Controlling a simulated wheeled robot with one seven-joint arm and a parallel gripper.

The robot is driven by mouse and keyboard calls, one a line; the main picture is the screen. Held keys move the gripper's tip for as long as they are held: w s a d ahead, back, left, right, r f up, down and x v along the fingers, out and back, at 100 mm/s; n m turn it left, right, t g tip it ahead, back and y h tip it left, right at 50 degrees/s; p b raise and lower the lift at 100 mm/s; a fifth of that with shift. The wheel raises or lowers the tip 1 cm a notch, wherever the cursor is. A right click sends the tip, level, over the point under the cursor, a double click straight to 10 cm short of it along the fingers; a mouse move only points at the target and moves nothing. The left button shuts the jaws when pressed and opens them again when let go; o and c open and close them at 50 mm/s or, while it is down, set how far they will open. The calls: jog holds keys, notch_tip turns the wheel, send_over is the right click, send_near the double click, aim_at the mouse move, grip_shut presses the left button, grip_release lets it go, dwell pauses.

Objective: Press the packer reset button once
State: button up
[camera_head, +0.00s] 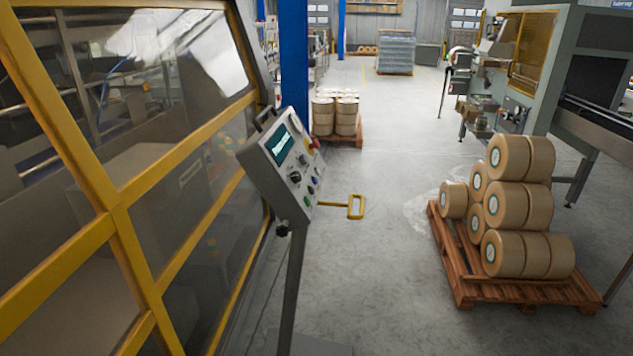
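A grey control panel (265,171) stands on a slim post (292,285) near the middle of the view, its face turned to the right. It has a small lit screen (280,145), a red emergency-stop style button (314,143) on a yellow base, and several knobs and small buttons. Among these are a blue button (315,181) and a green button (308,202) low on the face. The labels are too small to read, so I cannot tell which one is the reset button. My gripper is not in view.
A yellow-framed machine guard (118,215) fills the left side. A yellow handle (355,207) sticks out right of the panel. A wooden pallet (468,294) with stacked rolls (528,255) stands at right. The floor (375,275) between panel and pallet is clear.

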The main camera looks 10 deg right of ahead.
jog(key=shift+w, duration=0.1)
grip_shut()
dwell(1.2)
